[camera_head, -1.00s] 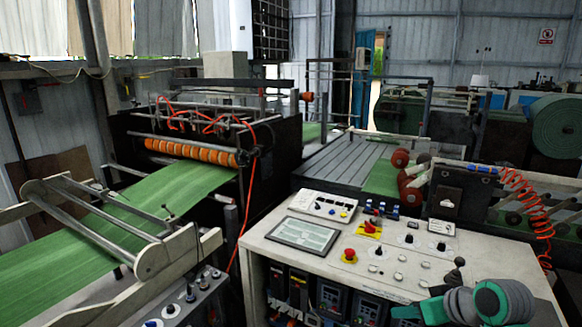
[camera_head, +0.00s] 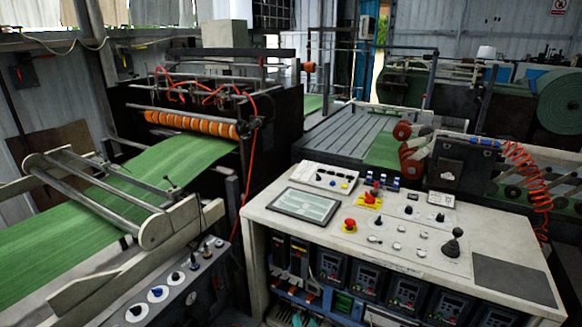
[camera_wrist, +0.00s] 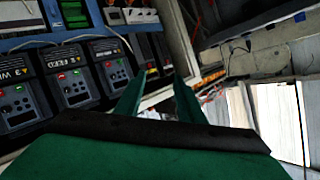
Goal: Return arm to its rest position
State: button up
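My gripper (camera_wrist: 159,80) shows in the wrist view as two green fingers set apart, with nothing held between them. Behind it are the drive units (camera_wrist: 72,78) of the control cabinet, seen tilted. In the head view my arm no longer stands over the control desk (camera_head: 262,212). I cannot clearly make out the gripper there. The desk top shows a screen (camera_head: 304,205), a red emergency button (camera_head: 350,225) and a black joystick (camera_head: 453,243), all uncovered.
A machine with orange rollers (camera_head: 190,125) and a green woven web (camera_head: 165,168) stands at the left. A roller frame (camera_head: 155,232) and switch panel (camera_head: 170,295) are in front of it. Coiled orange hose (camera_head: 530,180) hangs at the right.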

jog(key=s+a+f+m+h, duration=0.1)
jog(key=s+a+f, duration=0.15)
jog(key=s, duration=0.45)
jog(key=s+a+f+h, duration=0.1)
jog(key=s+f, duration=0.2)
jog(key=s, duration=0.4)
jog(key=s+a+f+m+h, duration=0.1)
jog(key=s+a+f, duration=0.1)
jog(key=s, duration=0.5)
jog(key=s+r+n, duration=0.2)
jog(key=s+r, duration=0.2)
jog(key=s, duration=0.6)
jog(key=s+d+r+n+t, duration=0.1)
jog(key=s+r+n, duration=0.2)
jog(key=s, duration=0.7)
jog(key=shift+s+r, duration=0.2)
jog(key=shift+r, duration=0.4)
jog(key=shift+d, duration=0.1)
jog(key=shift+c, duration=0.5)
